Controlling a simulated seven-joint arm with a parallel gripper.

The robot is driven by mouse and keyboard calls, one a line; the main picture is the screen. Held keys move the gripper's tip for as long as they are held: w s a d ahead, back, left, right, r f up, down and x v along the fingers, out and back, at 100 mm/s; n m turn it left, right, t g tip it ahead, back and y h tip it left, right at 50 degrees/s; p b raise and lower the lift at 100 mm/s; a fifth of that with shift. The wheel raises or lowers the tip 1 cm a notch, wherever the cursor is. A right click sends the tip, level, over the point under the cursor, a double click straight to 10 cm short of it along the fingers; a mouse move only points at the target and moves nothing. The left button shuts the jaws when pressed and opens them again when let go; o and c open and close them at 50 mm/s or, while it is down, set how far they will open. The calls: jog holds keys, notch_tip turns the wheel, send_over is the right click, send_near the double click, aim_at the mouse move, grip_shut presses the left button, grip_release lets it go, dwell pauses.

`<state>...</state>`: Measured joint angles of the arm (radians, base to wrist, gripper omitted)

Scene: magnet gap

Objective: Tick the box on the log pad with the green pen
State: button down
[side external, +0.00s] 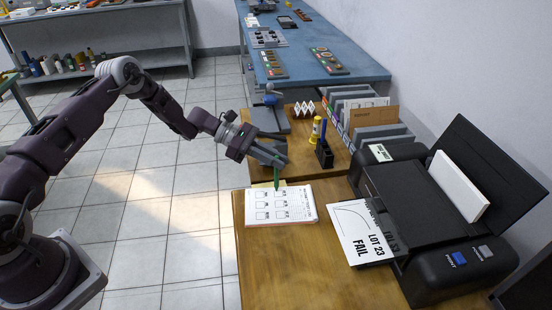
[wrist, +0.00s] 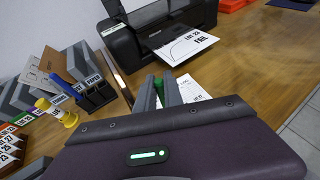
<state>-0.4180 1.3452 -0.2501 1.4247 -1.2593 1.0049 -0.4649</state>
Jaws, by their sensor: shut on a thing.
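The log pad (side external: 300,214) lies on the wooden table, a white sheet with several printed boxes in two columns. My gripper (side external: 274,160) is above the pad's far edge, shut on the green pen (side external: 277,180). The pen points down, its lower end near the pad's far edge; I cannot tell whether it touches. In the wrist view the green pen (wrist: 158,88) shows between the fingers of my gripper (wrist: 158,94). Part of the pad (wrist: 194,88) shows just beyond them, the rest hidden by my gripper.
A black printer (side external: 388,190) with a "LOT 23 FAIL" sheet (side external: 362,230) stands right of the pad. A black pen holder (side external: 324,154) with a blue pen, a yellow item (side external: 315,130) and a row of files (side external: 372,120) stand behind. The table front is clear.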

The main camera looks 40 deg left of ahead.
jog(key=shift+f, duration=0.1)
jog(key=shift+s+d, duration=0.15)
jog(key=shift+d, duration=0.4)
dwell(0.9)
notch_tip(320, 180, up, 6)
dwell(0.7)
dwell(0.5)
